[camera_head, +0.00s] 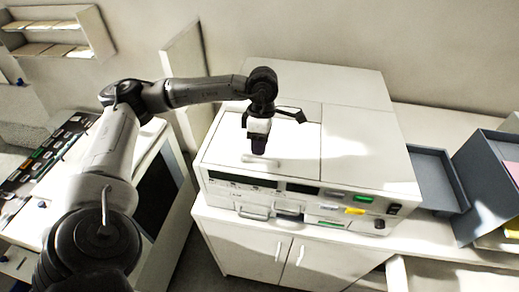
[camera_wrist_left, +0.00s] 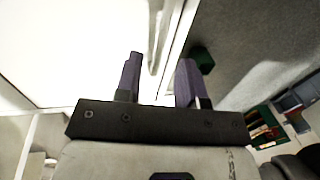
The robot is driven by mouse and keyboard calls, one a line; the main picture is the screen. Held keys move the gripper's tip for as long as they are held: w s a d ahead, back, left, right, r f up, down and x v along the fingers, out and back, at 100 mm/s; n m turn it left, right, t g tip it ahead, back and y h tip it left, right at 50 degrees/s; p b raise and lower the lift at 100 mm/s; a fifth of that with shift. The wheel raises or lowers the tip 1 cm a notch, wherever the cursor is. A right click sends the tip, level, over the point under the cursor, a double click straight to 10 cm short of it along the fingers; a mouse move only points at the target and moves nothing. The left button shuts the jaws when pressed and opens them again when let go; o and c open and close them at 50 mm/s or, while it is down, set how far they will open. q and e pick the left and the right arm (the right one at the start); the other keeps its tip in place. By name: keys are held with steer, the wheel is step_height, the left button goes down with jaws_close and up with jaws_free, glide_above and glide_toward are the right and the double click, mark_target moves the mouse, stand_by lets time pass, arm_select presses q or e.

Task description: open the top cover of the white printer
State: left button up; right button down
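The white printer (camera_head: 355,150) stands on a white cabinet in the middle of the head view. Its flat top cover (camera_head: 290,140) looks closed, with a pale bar handle (camera_head: 262,160) near the front edge. My left gripper (camera_head: 258,149) points down over the cover, just behind and above the handle; I cannot tell whether it touches. In the left wrist view, its two purple fingers (camera_wrist_left: 160,70) stand apart with nothing clearly held between them. A pale bar-like edge shows beyond the fingertips there. My right gripper is in neither view.
The printer's front panel has buttons and small drawers. A grey tray (camera_head: 437,180) and a grey box (camera_head: 485,185) stand to its right. A pale upright panel (camera_head: 186,75) stands left of the printer. The cabinet (camera_head: 240,250) has doors with handles.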

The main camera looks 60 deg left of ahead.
arm_select(q)
steer(key=shift+s+d+f, duration=0.1)
steer(key=shift+f, duration=0.6)
steer(key=shift+s+d+f, duration=0.1)
steer(key=shift+f, duration=0.6)
jaws_close()
